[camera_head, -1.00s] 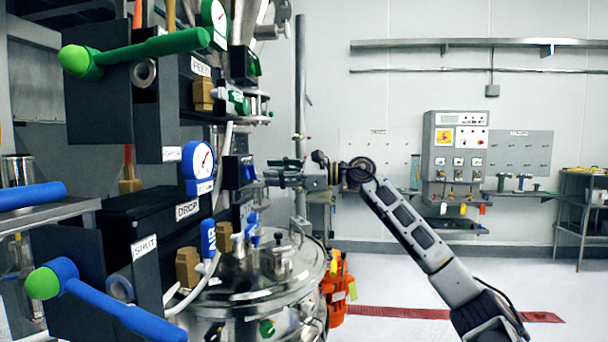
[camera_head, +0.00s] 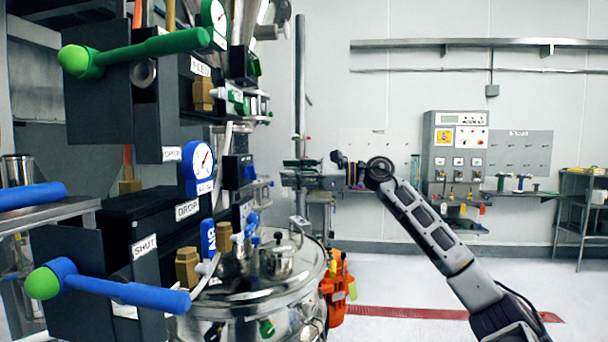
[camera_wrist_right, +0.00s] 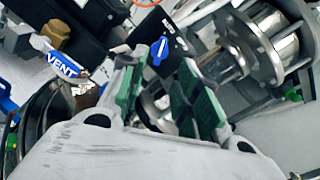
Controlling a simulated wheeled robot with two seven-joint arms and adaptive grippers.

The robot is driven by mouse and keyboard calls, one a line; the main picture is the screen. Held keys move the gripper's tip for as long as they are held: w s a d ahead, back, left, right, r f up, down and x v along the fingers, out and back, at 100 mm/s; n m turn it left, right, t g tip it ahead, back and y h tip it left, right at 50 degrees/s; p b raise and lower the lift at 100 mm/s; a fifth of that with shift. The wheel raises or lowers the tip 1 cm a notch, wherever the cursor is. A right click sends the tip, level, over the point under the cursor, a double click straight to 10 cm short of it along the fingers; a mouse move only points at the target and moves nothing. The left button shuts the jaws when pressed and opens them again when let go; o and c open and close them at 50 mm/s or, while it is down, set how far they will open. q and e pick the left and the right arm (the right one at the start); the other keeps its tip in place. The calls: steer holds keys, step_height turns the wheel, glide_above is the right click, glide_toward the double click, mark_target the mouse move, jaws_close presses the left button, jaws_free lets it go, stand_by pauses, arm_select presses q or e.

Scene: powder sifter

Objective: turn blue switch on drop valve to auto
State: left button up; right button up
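The blue switch (camera_wrist_right: 159,50) sits on a black box in the right wrist view, beyond my fingers; its setting is too small to read. In the head view the switch (camera_head: 249,171) shows small on the black box (camera_head: 232,170) behind the gauge. My right gripper (camera_head: 287,173) is to the right of the switch, apart from it. In the wrist view the right gripper (camera_wrist_right: 163,88) is open and empty, its green-padded fingers spread below the switch. The drop valve (camera_head: 120,225) has a long blue lever (camera_head: 130,291) and SHUT and DROP labels. My left gripper is not in view.
A blue-rimmed gauge (camera_head: 202,160) and a blue VENT handle (camera_wrist_right: 62,64) are near the switch. A green lever (camera_head: 150,48) juts out above. A steel vessel lid (camera_head: 265,285) lies below. Free floor is at the right.

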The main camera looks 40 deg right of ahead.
steer(key=shift+v, duration=1.5)
